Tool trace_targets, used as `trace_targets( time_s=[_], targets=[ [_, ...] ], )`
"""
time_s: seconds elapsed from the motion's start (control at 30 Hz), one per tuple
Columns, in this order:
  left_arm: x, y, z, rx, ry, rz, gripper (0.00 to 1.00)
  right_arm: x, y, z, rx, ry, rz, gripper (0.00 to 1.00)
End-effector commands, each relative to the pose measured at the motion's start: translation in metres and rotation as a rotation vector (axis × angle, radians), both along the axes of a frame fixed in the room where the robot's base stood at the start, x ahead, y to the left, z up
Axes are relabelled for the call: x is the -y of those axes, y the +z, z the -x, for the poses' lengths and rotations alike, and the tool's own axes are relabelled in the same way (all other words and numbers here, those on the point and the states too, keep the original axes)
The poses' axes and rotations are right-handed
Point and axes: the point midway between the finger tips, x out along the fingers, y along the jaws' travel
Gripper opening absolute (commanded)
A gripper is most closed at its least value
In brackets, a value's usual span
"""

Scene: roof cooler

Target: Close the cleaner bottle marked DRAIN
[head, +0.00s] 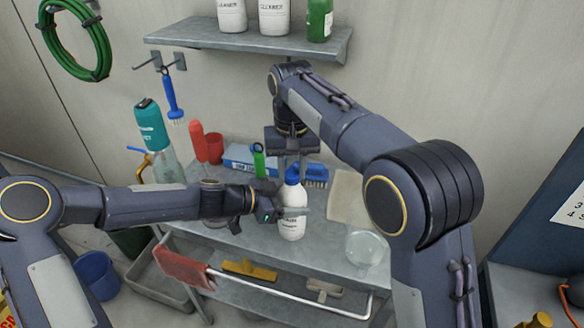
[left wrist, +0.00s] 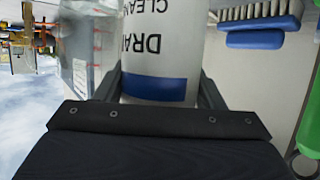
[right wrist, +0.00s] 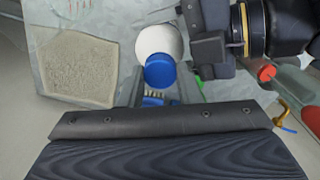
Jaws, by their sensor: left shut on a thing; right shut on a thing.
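The white cleaner bottle (head: 292,222) stands upright on the work shelf; its label reads DRAIN, upside down, in the left wrist view (left wrist: 160,50). My left gripper (head: 284,208) is shut around the bottle's body from the left. The blue cap (head: 292,177) is at the bottle's neck; it also shows in the right wrist view (right wrist: 160,73). My right gripper (head: 292,170) comes from above and is shut on the cap, its fingers on either side. The fingers hide part of the neck, so I cannot tell how tightly the cap sits.
A blue brush (head: 316,175), a green-handled tool (head: 258,160) and a blue box (head: 238,156) lie behind the bottle. A beige cloth (head: 346,197) and a glass jar (head: 363,248) are at right. An upper shelf (head: 240,40) holds more bottles.

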Motion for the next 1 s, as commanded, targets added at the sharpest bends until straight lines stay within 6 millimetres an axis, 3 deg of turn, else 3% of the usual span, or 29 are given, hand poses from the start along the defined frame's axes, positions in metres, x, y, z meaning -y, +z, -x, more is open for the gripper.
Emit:
trace_targets(
  time_s=[0.2, 0.4, 0.53, 0.57, 0.7, 1.0],
  targets=[
    [0.0008, 0.0005, 0.0008, 0.002, -0.004, 0.0, 0.0, -0.0002, -0.0003, -0.0006, 0.004, -0.573, 0.001, 0.03],
    [0.0008, 0.0005, 0.0008, 0.002, -0.004, 0.0, 0.0, 0.0001, -0.0007, -0.0007, 0.003, -0.947, 0.0, 0.03],
    [0.0008, 0.0005, 0.0009, 0.002, -0.004, 0.0, 0.0, 0.0002, -0.0006, -0.0007, 0.003, -0.937, -0.001, 0.03],
    [0.0008, 0.0005, 0.0009, 0.002, -0.004, 0.0, 0.0, 0.0002, -0.0006, -0.0007, 0.003, -0.936, -0.001, 0.33],
    [0.0007, 0.0005, 0.0007, 0.002, -0.004, 0.0, 0.0, 0.0001, -0.0005, -0.0005, 0.002, -0.935, 0.001, 0.51],
    [0.0006, 0.0005, 0.0005, 0.001, -0.002, 0.001, 0.0, 0.0, 0.0014, -0.0004, 0.002, -0.933, 0.0, 0.52]
  ],
)
